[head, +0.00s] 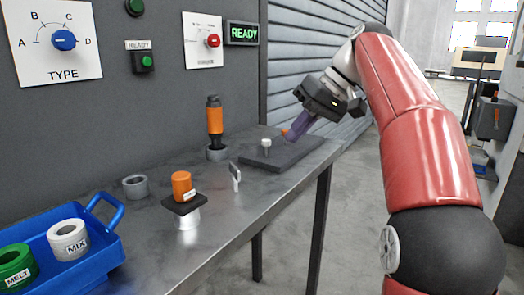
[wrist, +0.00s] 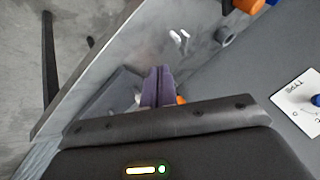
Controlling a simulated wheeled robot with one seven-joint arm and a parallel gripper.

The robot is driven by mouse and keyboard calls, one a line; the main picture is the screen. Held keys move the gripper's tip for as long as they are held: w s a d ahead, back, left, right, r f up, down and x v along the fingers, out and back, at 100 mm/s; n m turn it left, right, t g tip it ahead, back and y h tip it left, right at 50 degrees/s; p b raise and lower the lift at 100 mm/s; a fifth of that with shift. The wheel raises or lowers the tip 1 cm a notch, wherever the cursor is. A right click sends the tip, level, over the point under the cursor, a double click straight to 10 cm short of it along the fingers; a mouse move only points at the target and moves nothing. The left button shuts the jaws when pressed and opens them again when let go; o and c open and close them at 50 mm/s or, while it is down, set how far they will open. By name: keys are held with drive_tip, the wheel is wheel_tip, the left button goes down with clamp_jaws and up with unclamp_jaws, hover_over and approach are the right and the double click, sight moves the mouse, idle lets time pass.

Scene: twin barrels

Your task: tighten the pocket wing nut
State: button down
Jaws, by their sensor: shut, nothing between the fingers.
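A dark flat plate (head: 290,153) lies at the far end of the metal bench. A small pale post with a wider top (head: 265,146) stands on it, and a small orange piece (head: 285,131) shows behind my fingertips. I cannot tell which of these is the pocket wing nut. My gripper (head: 291,138) has purple fingers, shut and empty, pointing down to the left over the plate. In the wrist view my gripper (wrist: 158,70) shows its fingers together, with the orange piece (wrist: 181,100) to their right and a pale piece (wrist: 138,98) to their left, both partly hidden.
An orange-and-black tool (head: 215,120) stands in a grey ring on the bench (head: 215,185). Nearer are an upright metal tag (head: 235,177), an orange cylinder (head: 181,186) on a black-topped stand, a grey ring (head: 135,187) and a blue tray (head: 85,270) with labelled rings. The wall panel shows READY.

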sight(235, 178)
drive_tip(key=b+x, duration=0.2)
drive_tip(key=x, duration=0.8)
drive_tip(key=shift+w+a+b, duration=0.15)
drive_tip(key=shift+a+b, duration=0.15)
drive_tip(key=shift+b, duration=0.1)
drive_tip(key=shift+s+a+r, duration=0.15)
drive_tip(key=shift+s+a, duration=0.1)
drive_tip(key=shift+a, duration=0.35)
drive_tip(key=shift+s+a+r, duration=0.1)
drive_tip(key=shift+s+a, duration=0.2)
drive_tip(key=shift+a, duration=0.25)
drive_tip(key=shift+s+a, duration=0.15)
drive_tip(key=shift+a, duration=0.35)
